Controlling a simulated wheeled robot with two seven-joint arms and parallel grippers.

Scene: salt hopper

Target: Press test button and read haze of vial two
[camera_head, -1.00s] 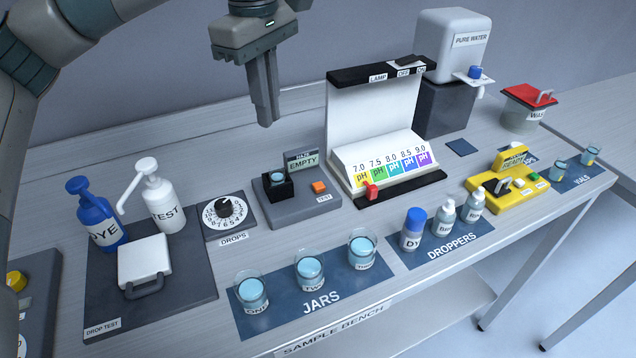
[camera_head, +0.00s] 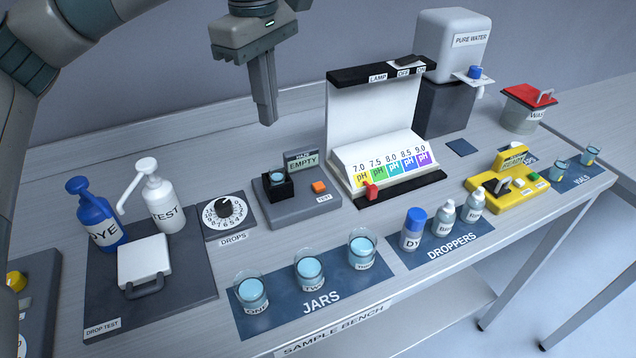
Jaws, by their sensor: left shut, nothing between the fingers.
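The grey haze meter (camera_head: 296,207) stands mid-bench. Its display (camera_head: 302,160) reads EMPTY. A vial (camera_head: 278,180) with bluish liquid sits in the meter's black holder; I cannot read a number on it. The orange TEST button (camera_head: 319,188) is on the meter's right side. My left gripper (camera_head: 267,122) is shut and empty, pointing down above and behind the meter, apart from the button. Two more vials (camera_head: 558,171) (camera_head: 590,156) stand on the VIALS mat at the far right. My right gripper is not in view.
The pH lamp stand (camera_head: 372,110) rises right of the meter. The DROPS dial (camera_head: 224,212) and the DYE and TEST pump bottles (camera_head: 160,200) are on the left. Three jars (camera_head: 310,273) stand in front, with several dropper bottles (camera_head: 413,230) to their right.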

